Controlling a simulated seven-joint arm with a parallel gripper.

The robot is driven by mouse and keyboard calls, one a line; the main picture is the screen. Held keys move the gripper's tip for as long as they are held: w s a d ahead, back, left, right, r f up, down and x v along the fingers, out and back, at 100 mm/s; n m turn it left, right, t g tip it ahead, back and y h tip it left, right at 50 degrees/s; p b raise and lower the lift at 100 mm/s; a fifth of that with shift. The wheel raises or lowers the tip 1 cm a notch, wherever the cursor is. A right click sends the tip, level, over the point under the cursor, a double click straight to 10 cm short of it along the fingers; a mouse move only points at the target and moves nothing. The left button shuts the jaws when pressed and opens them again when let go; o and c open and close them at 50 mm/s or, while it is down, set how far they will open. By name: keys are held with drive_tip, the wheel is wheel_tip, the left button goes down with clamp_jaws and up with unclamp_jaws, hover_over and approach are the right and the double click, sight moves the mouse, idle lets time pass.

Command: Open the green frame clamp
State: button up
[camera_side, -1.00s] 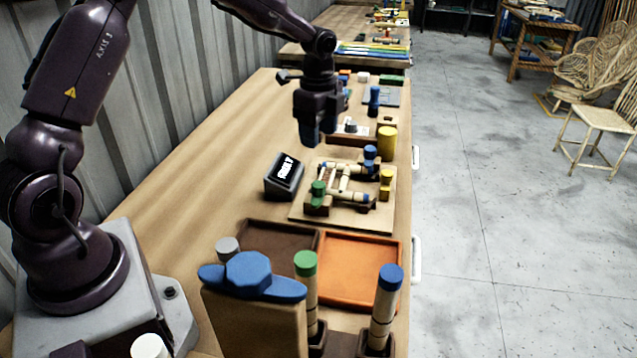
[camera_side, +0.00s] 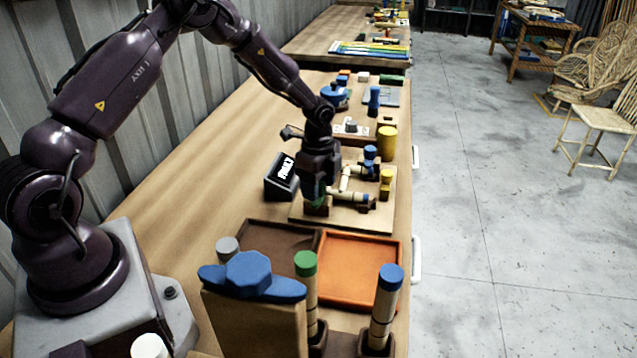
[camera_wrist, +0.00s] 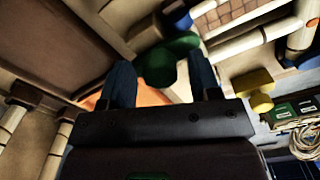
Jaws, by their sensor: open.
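The green frame clamp sits at the near left corner of the wooden frame board (camera_side: 340,222). In the side view my gripper (camera_side: 314,192) is down over it and hides most of it; its brown block (camera_side: 317,210) shows below. In the wrist view the green clamp (camera_wrist: 163,64) has a round knob and a lobe, and lies between and just beyond the two blue fingertips (camera_wrist: 163,78). My gripper is open. Whether a finger touches the clamp I cannot tell.
A blue clamp (camera_side: 370,153) and a yellow clamp (camera_side: 386,177) stand on the same board among pale rattan poles. A black display (camera_side: 282,178) stands left of the board. Brown (camera_side: 262,229) and orange (camera_side: 345,306) trays lie in front.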

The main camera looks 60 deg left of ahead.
drive_tip(key=c, duration=0.9)
drive_tip(key=shift+n, duration=0.3)
drive_tip(key=n, duration=0.8)
drive_tip(key=shift+n, duration=0.4)
drive_tip(key=n, duration=0.4)
drive_tip(key=shift+n, duration=0.3)
drive_tip(key=shift+r+n, duration=0.1)
drive_tip(key=shift+n, duration=2.1)
